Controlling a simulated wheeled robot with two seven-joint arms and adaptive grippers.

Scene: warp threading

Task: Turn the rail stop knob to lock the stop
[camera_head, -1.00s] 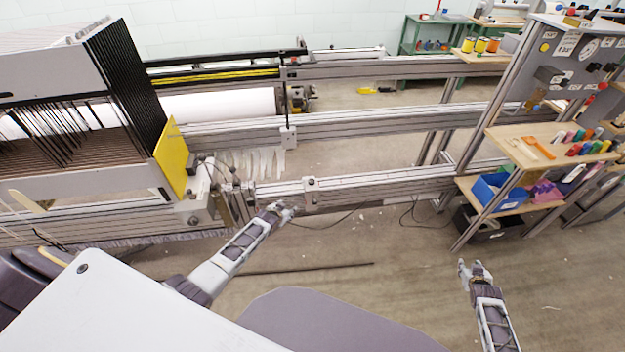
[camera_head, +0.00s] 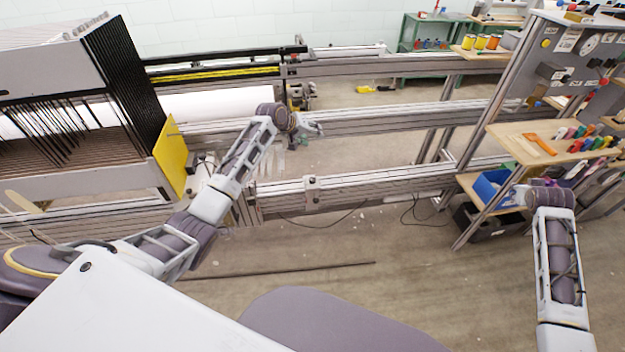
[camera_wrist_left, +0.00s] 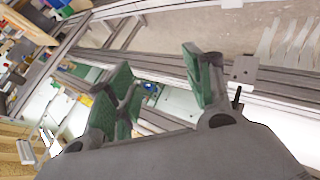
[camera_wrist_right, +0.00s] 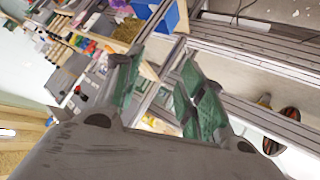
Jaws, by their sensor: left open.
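A small grey bracket (camera_wrist_left: 243,69) with a thin dark pin (camera_wrist_left: 237,97) sits on a rail beside the left fingers in the left wrist view. It may be the rail stop; I cannot make out its knob. A similar small bracket (camera_head: 312,183) sits on the front rail in the head view. My left gripper (camera_head: 312,129) is over the middle rail, hiding part of it. Its green-padded fingers (camera_wrist_left: 158,75) are open and empty. My right gripper (camera_head: 520,194) is beside the shelf stand; its fingers (camera_wrist_right: 158,88) are apart and empty.
The front rail (camera_head: 385,184) and middle rail (camera_head: 390,118) run across the scene. The loom frame with its yellow plate (camera_head: 171,158) is at left. The wooden shelf (camera_head: 515,133) and blue bin (camera_head: 490,190) are near my right arm. Floor between the rails is open.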

